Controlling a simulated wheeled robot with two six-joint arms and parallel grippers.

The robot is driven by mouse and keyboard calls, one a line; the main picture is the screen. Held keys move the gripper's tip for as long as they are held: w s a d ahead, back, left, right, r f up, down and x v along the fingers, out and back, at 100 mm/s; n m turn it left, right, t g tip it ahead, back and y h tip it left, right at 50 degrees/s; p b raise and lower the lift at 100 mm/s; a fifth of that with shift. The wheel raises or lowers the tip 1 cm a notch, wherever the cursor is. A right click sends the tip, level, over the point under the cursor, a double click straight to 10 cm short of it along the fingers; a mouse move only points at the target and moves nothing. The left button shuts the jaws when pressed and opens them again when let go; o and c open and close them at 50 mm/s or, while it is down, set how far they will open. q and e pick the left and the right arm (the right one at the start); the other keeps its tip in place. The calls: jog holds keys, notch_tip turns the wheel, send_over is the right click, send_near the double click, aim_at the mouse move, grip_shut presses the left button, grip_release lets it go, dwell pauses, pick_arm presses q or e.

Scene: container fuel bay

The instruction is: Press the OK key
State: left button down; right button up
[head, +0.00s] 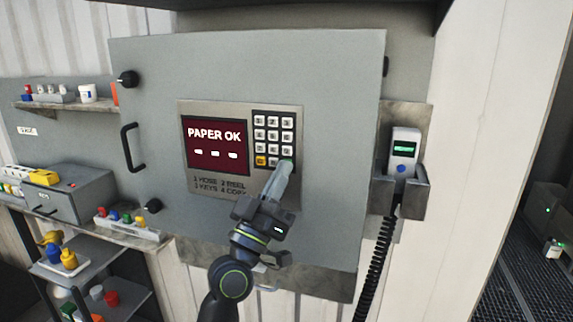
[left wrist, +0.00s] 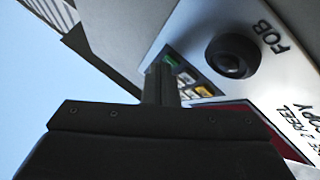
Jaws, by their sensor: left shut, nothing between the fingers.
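A keypad (head: 273,137) of white keys sits right of a dark red display (head: 215,145) reading "PAPER OK" on a grey cabinet panel. A yellow key (head: 260,161) is at its bottom left. At its bottom right is a green key, mostly covered in the head view but visible in the left wrist view (left wrist: 171,60); I cannot read its label. My left gripper (head: 285,170) is shut and empty, its tips at the keypad's bottom right corner. The left wrist view shows its fingers (left wrist: 158,84) close to the green key. I cannot tell whether they touch it. My right gripper is not in view.
A round black fob socket (left wrist: 232,56) is on the panel near my fingers. A handheld unit (head: 404,150) with a coiled black cord hangs in a holder at right. A black handle (head: 130,147) sticks out of the cabinet (head: 340,120) at left. Shelves with small items stand further left.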

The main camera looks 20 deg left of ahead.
pick_arm(q)
jog(key=shift+s, duration=0.75)
jog(key=s, duration=0.5)
jog(key=shift+a, duration=0.1)
dwell(0.4)
jog(key=s, duration=0.7)
jog(key=shift+a, duration=0.15)
jog(key=shift+f, duration=0.1)
